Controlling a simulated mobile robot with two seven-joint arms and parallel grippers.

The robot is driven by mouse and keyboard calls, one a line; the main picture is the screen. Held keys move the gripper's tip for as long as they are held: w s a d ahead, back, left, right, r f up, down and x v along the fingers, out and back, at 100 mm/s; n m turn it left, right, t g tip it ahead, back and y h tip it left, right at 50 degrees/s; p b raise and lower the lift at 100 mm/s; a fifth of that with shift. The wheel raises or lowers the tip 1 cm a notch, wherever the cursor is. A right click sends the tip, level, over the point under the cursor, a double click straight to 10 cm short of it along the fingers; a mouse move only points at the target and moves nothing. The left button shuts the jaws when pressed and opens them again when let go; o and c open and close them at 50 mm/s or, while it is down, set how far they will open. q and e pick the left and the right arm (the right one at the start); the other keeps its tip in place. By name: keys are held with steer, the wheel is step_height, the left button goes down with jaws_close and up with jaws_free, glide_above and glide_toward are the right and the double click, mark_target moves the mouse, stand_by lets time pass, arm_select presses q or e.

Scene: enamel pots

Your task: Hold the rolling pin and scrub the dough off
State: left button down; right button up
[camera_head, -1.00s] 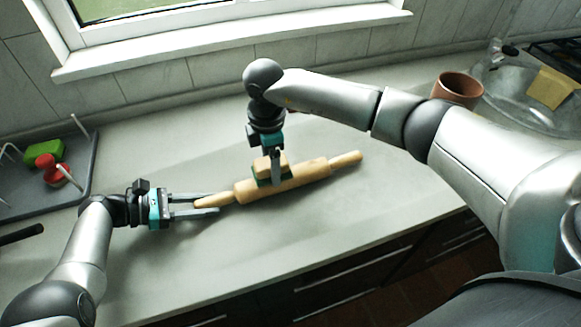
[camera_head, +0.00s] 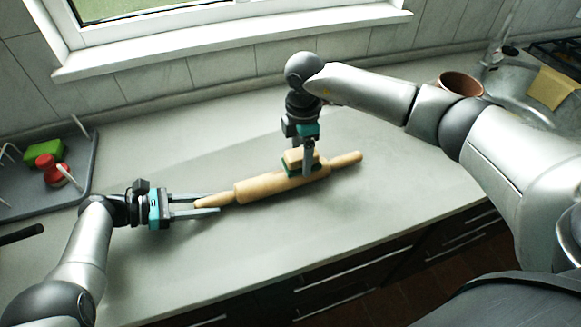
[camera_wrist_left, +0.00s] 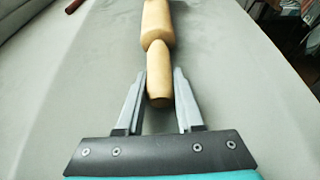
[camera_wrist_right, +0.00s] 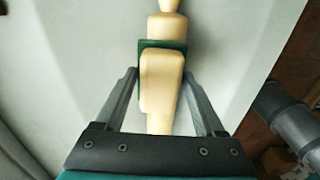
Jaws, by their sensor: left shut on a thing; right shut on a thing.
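A wooden rolling pin (camera_head: 258,188) lies on the worktop, slanting up to the right. My left gripper (camera_head: 216,204) is shut on its left handle, which shows between the fingers in the left wrist view (camera_wrist_left: 159,88). My right gripper (camera_head: 308,168) points down and is shut on a scrub brush (camera_head: 296,157) with a wooden back and green underside. The brush sits on the right part of the pin's body, seemingly touching it. In the right wrist view, the brush (camera_wrist_right: 162,80) covers part of the pin. I cannot make out any dough.
A grey tray (camera_head: 86,178) at the left holds a green sponge (camera_head: 44,150) and a red-topped item (camera_head: 50,168). A terracotta pot (camera_head: 462,84) and a sink (camera_head: 520,92) with a yellow cloth (camera_head: 550,88) are at the back right. The worktop around the pin is clear.

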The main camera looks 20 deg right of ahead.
mark_target(272, 175)
steer(key=shift+d+f, duration=0.1)
steer(key=shift+d, duration=1.35)
steer(key=shift+a+f, duration=0.2)
steer(key=shift+a, duration=2.65)
steer(key=shift+a+r, duration=0.1)
steer(key=shift+a, duration=2.25)
step_height(272, 175, up, 13)
steer(key=shift+w+d+r, duration=0.15)
steer(key=d, duration=1)
